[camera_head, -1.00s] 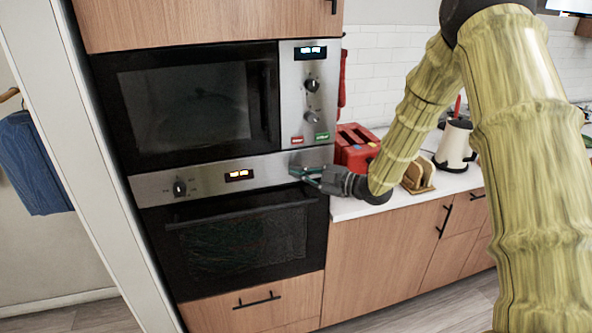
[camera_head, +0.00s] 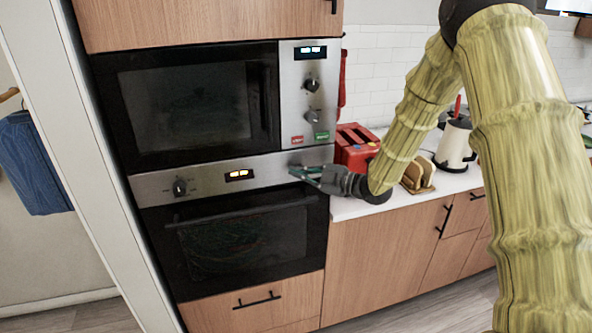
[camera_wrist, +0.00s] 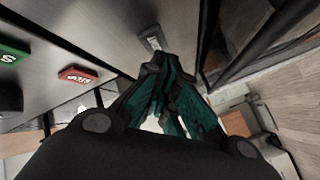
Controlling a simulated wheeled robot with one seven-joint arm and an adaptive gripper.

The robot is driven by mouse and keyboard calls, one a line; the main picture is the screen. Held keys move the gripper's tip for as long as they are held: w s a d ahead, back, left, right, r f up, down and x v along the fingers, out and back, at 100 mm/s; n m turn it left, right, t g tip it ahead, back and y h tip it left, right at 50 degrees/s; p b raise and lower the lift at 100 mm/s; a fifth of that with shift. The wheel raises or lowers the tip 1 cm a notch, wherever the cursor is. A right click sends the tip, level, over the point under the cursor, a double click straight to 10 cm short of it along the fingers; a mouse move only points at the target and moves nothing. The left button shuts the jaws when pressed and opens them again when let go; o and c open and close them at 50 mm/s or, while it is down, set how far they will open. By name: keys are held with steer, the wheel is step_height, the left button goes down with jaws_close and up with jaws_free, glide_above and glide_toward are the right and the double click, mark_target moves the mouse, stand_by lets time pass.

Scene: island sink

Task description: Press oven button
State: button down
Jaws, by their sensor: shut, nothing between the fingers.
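The oven (camera_head: 245,240) is built in under the microwave, its door shut. Its metal control panel (camera_head: 215,180) carries a round knob and a lit display. My gripper (camera_head: 297,171) is at the right end of this panel, with its teal fingers shut and empty. In the wrist view, a small grey button (camera_wrist: 151,38) on a metal face lies just beyond the fingertips (camera_wrist: 170,64). I cannot tell whether they touch it. In the head view, I cannot make the button out clearly behind my gripper.
The microwave (camera_head: 185,105) above has a red button (camera_head: 297,140) and a green button (camera_head: 321,135) close over my gripper. A red toaster (camera_head: 355,150) stands on the counter right beside my wrist. The oven door handle (camera_head: 240,213) runs below the panel.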

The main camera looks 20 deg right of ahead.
steer(key=shift+w, duration=0.45)
stand_by(0.3)
steer(key=shift+s, duration=0.25)
steer(key=shift+s+b, duration=0.3)
steer(key=s, duration=0.6)
steer(key=shift+b, duration=0.35)
stand_by(0.3)
